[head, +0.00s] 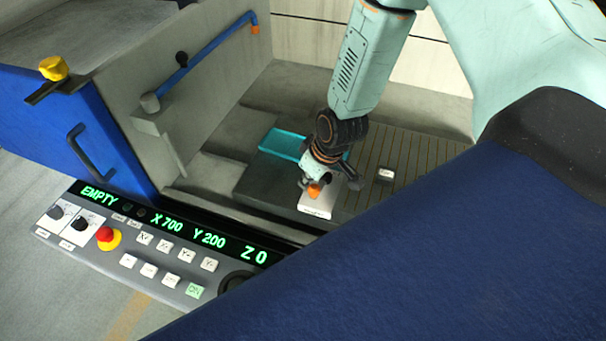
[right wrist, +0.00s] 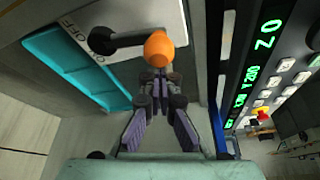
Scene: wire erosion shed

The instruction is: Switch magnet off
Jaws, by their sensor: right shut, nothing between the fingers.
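The magnet switch is a dark lever (right wrist: 125,42) with an orange knob (right wrist: 158,48) at its end, on a pale plate (right wrist: 170,13) with ON and OFF lettering. In the right wrist view the lever lies across the plate, pointing right from its pivot. The head view shows the orange knob (head: 315,189) and the pale plate (head: 318,206). My right gripper (head: 306,181) is shut and empty, its fingertips (right wrist: 156,76) close to the knob. I cannot tell if they touch it. My left gripper is out of view.
A teal tray (head: 281,146) lies behind the switch; a small pale block (head: 386,174) sits on the slatted bed. The control panel (head: 120,252) in front reads EMPTY, X700, Y200, Z0. A blue pipe (head: 215,45) and grey wall stand left.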

